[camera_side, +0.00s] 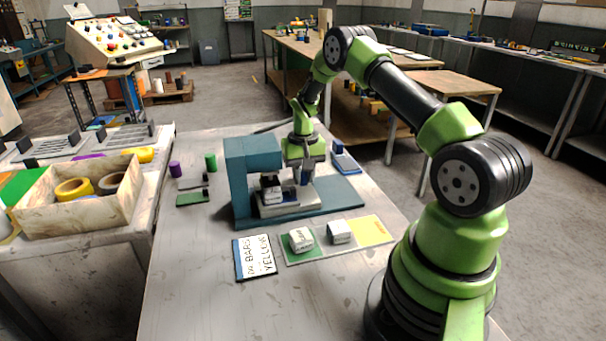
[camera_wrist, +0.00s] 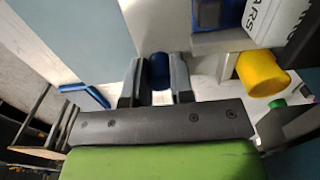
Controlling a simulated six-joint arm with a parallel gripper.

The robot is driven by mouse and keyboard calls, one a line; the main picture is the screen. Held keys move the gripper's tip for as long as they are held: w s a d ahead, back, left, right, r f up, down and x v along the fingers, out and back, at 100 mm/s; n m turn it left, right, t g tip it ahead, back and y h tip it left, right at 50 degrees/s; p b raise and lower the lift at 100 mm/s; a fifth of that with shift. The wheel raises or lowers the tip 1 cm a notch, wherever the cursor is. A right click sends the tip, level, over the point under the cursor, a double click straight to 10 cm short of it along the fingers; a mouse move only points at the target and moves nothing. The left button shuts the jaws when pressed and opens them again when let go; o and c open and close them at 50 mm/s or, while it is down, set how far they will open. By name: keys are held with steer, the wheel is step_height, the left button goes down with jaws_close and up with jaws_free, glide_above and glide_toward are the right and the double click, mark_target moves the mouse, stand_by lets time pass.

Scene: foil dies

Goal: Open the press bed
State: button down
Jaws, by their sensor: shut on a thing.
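The teal press (camera_side: 240,180) stands on the bench on a flat teal base. Its pale grey bed (camera_side: 290,209) sits low in the frame, under the press head. My gripper (camera_side: 303,180) is at the right side of the bed. In the wrist view my gripper (camera_wrist: 157,80) has its two dark fingers on either side of a dark blue upright knob (camera_wrist: 160,66), shut on it. A pale block with black letters (camera_wrist: 266,18) shows at the upper right of the wrist view, beside a yellow cylinder (camera_wrist: 261,75). How the knob joins the bed is hidden.
In front of the press lie a card reading "DR BARS YELLOW" (camera_side: 254,257) and a mat (camera_side: 372,230) with two white blocks. Purple (camera_side: 175,169) and green (camera_side: 211,162) cylinders stand left. A blue item (camera_side: 345,160) lies behind right. The bench front is clear.

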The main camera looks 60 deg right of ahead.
steer(key=s+d, duration=0.8)
steer(key=shift+d, duration=0.15)
steer(key=c, duration=1.3)
jaws_free()
steer(key=shift+o, duration=0.2)
step_height(320, 180, up, 10)
